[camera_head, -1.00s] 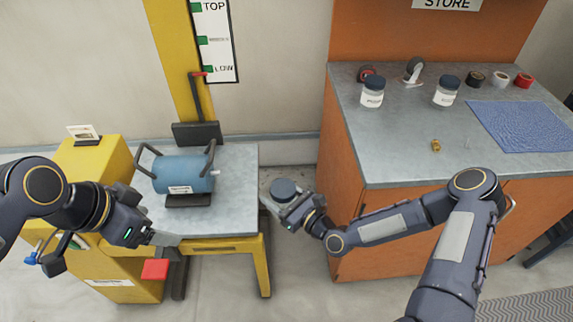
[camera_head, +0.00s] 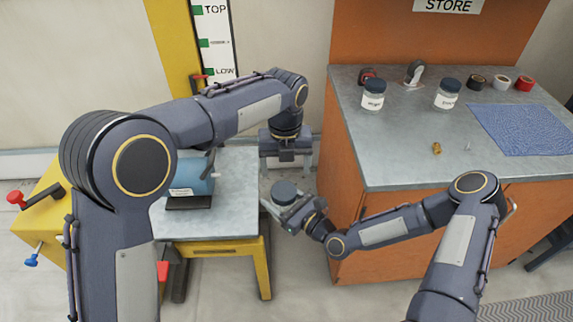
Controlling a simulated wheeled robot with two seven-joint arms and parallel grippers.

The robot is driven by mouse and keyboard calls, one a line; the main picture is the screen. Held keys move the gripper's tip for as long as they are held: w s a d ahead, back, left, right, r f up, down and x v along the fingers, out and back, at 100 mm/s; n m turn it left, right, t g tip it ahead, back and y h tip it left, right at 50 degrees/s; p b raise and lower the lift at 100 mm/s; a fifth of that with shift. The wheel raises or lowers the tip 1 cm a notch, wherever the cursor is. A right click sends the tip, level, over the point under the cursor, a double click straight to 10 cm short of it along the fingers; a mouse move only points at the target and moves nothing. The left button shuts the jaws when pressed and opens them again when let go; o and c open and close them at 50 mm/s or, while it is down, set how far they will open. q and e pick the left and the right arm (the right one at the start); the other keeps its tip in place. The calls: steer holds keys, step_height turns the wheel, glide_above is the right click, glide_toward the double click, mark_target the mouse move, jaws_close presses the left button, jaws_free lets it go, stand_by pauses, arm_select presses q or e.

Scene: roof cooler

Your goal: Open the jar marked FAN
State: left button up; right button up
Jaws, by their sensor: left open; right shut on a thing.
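A jar with a dark lid (camera_head: 284,189) is held upright by my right gripper (camera_head: 287,208), in front of the orange cabinet's left side. The label on this jar cannot be read. My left gripper (camera_head: 288,167) is open and points down, just above the lid and apart from it. Two more clear jars with dark lids and white labels stand on the bench: a left one (camera_head: 373,101) and a right one (camera_head: 445,99). Their small lettering is too blurred to read with certainty.
The grey-topped orange bench (camera_head: 400,155) carries tape rolls, a blue cloth (camera_head: 525,129) and a small brass part (camera_head: 436,148). A gap separates table and bench.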

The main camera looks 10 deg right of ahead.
mark_target(287, 191)
arm_select(q)
steer(key=shift+d+f, duration=0.15)
steer(key=shift+f, duration=0.25)
step_height(287, 191, down, 7)
steer(key=shift+f, duration=0.2)
steer(key=shift+c, duration=0.4)
